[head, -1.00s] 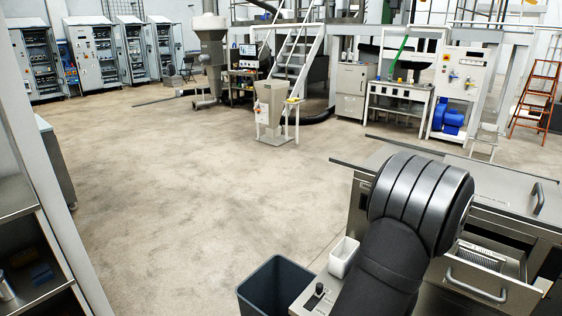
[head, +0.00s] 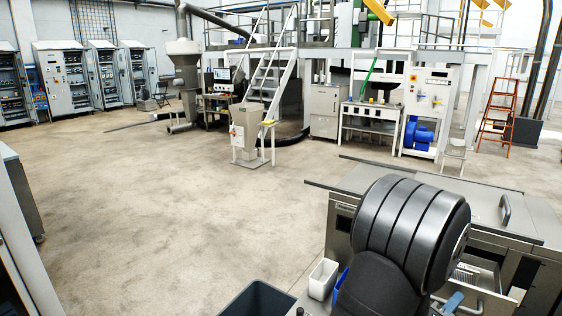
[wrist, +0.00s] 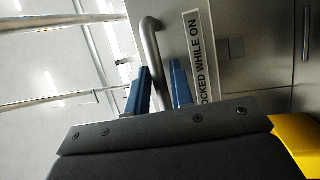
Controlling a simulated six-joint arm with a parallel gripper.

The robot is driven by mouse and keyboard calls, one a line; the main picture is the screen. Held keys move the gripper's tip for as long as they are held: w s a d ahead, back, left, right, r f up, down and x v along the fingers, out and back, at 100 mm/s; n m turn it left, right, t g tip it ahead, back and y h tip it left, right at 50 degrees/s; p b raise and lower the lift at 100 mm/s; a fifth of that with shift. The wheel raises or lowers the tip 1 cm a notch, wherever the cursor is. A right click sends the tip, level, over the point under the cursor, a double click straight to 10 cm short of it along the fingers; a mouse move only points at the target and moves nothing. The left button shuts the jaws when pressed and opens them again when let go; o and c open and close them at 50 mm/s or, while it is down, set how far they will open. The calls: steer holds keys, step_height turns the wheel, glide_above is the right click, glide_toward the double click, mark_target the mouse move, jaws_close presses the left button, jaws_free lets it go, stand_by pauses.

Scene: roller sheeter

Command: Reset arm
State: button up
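My gripper (wrist: 160,90) shows in the wrist view as two blue fingers, apart from each other. A metal bar handle (wrist: 150,48) runs down between them. The fingers look open around the handle, with a narrow gap; contact is hard to judge. The handle is on a steel panel (wrist: 240,75) with a label ending "OCKED WHILE ON". In the head view, my dark arm hides much of the steel machine (head: 345,215) at the lower right. A light blue part, likely a finger, shows at the arm's right edge.
An open drawer (head: 500,302) sticks out at the front of the machine. A white container (head: 322,279) and a dark bin (head: 258,300) stand left of my arm. The concrete floor (head: 150,215) is clear. Cabinets and stairs (head: 270,75) stand far back.

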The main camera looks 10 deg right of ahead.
steer(key=shift+w+d, duration=0.1)
steer(key=shift+d, duration=0.1)
steer(key=v, duration=1.7)
steer(key=shift+a, duration=0.2)
steer(key=shift+x, duration=8.8)
